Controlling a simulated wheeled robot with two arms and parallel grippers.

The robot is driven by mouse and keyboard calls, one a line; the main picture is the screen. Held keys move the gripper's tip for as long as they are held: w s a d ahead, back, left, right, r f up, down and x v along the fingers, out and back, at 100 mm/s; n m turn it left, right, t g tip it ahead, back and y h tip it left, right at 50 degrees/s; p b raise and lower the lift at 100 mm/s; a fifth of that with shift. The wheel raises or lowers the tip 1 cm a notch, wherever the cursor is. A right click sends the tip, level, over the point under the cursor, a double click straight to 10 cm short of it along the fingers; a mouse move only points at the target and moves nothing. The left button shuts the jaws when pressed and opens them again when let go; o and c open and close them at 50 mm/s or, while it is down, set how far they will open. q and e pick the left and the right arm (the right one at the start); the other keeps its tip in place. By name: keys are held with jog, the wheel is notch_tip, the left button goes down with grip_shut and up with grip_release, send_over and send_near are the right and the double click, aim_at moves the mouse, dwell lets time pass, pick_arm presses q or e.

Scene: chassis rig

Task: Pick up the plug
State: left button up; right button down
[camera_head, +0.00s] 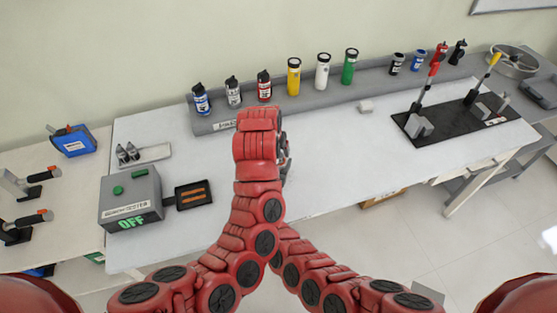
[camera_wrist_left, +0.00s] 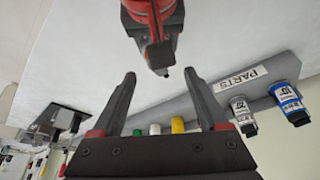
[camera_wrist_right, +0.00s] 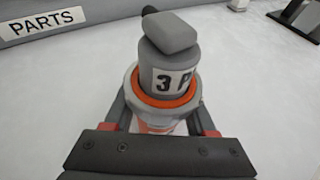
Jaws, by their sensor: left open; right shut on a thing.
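The plug (camera_wrist_right: 172,65) is a grey piece with a cut-off label reading "3 P" and an orange ring around its lower part. In the right wrist view it stands between the fingers of my right gripper (camera_wrist_right: 164,108), which is shut on it, with white table surface behind. My left gripper (camera_wrist_left: 163,88) is open and empty in the left wrist view. Beyond its fingertips, a red and dark arm end (camera_wrist_left: 153,30) with a small dark tip shows. In the head view my red arms overlap near the table's middle and hide the plug and most of the grippers.
A PARTS shelf (camera_head: 335,103) along the back of the white table (camera_head: 330,165) holds several coloured bottles. A grey tester box (camera_head: 128,200) showing OFF and a black tray (camera_head: 178,206) with orange strips lie left. A black lever fixture (camera_head: 450,125) stands right. The middle-right tabletop is mostly clear.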

pick_arm(q)
jog(key=shift+d+x, duration=0.2)
jog(key=shift+x, duration=2.7)
jog(key=shift+w, duration=0.1)
jog(key=shift+c, duration=0.4)
grip_shut()
